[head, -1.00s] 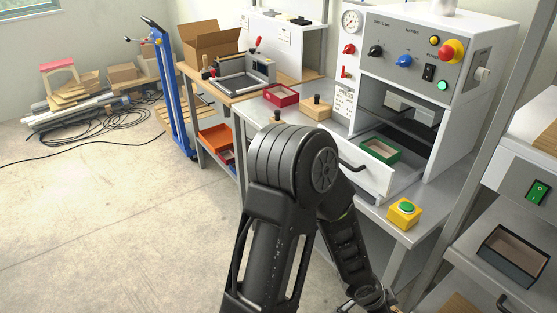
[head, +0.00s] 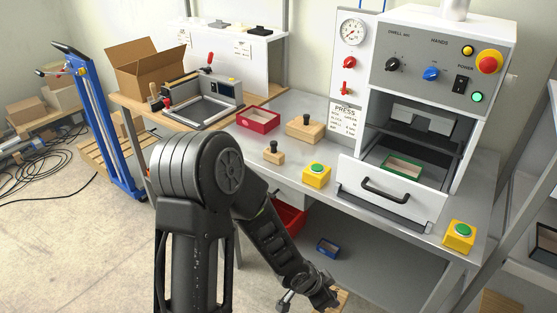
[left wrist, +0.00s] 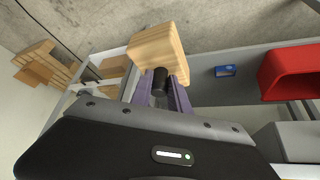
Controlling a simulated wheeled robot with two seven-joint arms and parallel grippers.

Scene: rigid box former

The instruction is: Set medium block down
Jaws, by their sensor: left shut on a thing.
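In the left wrist view, my left gripper (left wrist: 160,88) has its purple fingers shut on the dark knob of a pale wooden block (left wrist: 158,46), which I take to be the medium block. The block hangs clear of any surface there. In the head view, my left arm reaches down to the bottom edge, and a sliver of the wooden block (head: 342,297) shows beside the hand; most of it is hidden. A small knobbed block (head: 274,157) and a larger knobbed block (head: 306,130) stand on the grey bench (head: 335,187). My right gripper is not in view.
A white press with an open drawer (head: 388,198) stands at the right. Two yellow button boxes (head: 316,175) (head: 458,236) sit along the bench front. A red tray (head: 258,120) stands behind. Below are a red bin (head: 290,216) and a blue tray (head: 327,248).

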